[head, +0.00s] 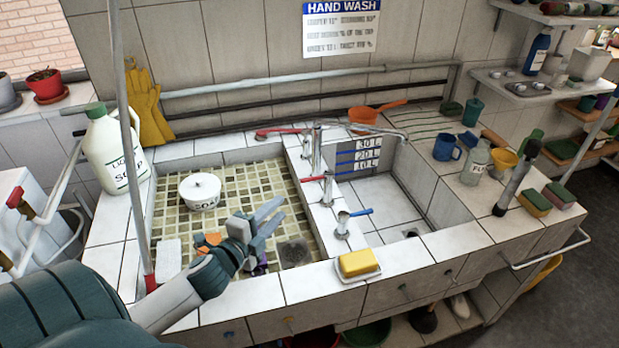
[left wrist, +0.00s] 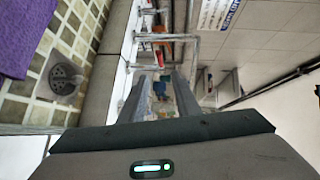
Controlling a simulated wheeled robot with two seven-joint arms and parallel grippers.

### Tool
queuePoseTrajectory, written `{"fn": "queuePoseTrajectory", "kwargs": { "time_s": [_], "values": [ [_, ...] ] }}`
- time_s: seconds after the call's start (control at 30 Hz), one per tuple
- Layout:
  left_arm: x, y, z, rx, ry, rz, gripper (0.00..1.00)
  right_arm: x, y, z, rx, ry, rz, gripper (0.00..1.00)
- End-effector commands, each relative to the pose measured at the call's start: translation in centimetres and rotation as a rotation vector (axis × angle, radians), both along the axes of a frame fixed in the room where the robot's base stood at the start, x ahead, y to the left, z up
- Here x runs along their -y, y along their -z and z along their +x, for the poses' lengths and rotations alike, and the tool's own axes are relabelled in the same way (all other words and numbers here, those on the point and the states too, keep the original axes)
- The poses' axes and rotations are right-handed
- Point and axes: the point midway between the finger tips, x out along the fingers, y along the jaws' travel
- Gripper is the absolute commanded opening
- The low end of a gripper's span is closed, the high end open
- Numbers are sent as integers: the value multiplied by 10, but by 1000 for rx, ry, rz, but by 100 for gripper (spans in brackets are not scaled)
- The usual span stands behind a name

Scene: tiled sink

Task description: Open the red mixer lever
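The red mixer lever (head: 313,179) sticks out to the left from its metal tap body (head: 327,188) on the tiled divider between the two basins. My left gripper (head: 277,218) is over the left basin's front part, to the left of and nearer than the red lever, and apart from it. Its two fingers are spread with nothing between them. In the left wrist view the open fingers (left wrist: 158,98) point along the divider, and small red parts show beyond them, too small to tell apart. My right gripper is in neither view.
A blue-levered tap (head: 343,222) stands nearer on the divider. A tall spout (head: 317,150) rises behind the red lever. A yellow sponge (head: 358,263) lies at the front edge. A soap pot (head: 200,190) and a purple cloth (left wrist: 22,35) are in the left basin.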

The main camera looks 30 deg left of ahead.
Motion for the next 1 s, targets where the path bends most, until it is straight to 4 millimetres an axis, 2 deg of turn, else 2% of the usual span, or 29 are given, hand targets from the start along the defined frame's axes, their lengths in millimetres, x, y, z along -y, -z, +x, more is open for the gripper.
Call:
{"fn": "queuePoseTrajectory", "kwargs": {
  "time_s": [0.27,0.47,1.0],
  "values": [
    [0,0,5,1,-1,-1,29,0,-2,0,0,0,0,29],
    [-2,1,21,1,-1,-1,29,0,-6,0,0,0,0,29],
    [-7,11,99,1,-3,-3,29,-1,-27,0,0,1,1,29]
  ]
}}
